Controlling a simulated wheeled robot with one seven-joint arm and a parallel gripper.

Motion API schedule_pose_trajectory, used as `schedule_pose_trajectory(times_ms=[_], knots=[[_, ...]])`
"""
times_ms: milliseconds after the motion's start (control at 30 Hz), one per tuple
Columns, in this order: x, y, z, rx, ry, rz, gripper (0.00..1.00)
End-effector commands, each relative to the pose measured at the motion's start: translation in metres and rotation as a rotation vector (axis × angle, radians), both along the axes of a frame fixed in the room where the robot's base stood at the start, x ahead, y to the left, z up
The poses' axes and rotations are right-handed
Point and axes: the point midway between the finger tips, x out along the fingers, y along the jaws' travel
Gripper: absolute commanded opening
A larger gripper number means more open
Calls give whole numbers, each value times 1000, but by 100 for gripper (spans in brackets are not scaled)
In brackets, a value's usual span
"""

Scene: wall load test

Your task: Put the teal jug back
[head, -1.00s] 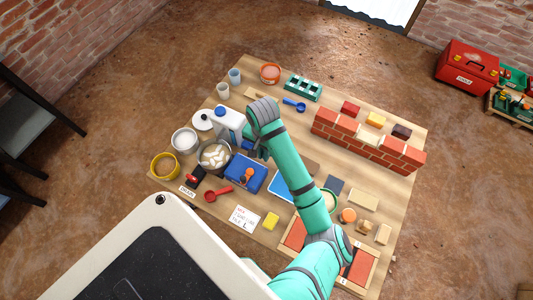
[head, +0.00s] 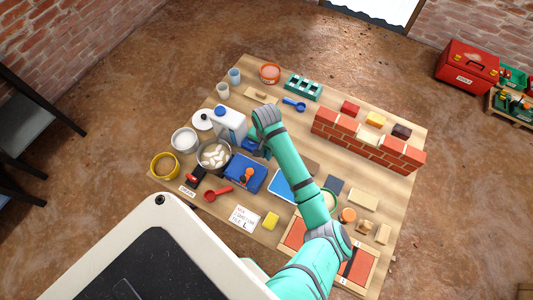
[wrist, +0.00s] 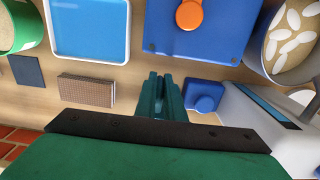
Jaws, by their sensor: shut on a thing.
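My gripper (wrist: 165,98) is shut, its two dark teal fingers close together in the wrist view. What they hold is too thin or too hidden to make out. In the head view my wrist and arm hide most of my gripper. No teal jug shows clearly. A white jug (head: 230,121) with a blue cap stands upright on the table, left of my gripper. Part of its white side (wrist: 255,118) shows at the right in the wrist view. A small blue thing (wrist: 203,95) lies just right of the fingers, apart from them.
A blue box (head: 243,174) with an orange knob and a pot of white pieces (head: 213,155) stand near my gripper. A blue tray (wrist: 88,28) and a brown block (wrist: 86,90) lie left of it. A low brick wall (head: 366,140) stands at the table's right.

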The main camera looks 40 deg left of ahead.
Motion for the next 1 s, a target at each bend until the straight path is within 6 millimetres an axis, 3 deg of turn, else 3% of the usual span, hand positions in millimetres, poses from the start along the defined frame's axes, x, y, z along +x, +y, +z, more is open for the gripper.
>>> schedule_pose_trajectory(times_ms=[200, 233, 300, 667, 767, 1000], knots=[[0, 0, -3, 0, 0, -1, 0], [0, 0, -3, 0, 0, 0, 16], [0, 0, -3, 0, 0, 0, 28], [1, 0, 0, 0, -2, 1, 28], [0, 1, 10, 2, -1, 1, 28], [-1, 2, 57, 3, -1, 3, 28]])
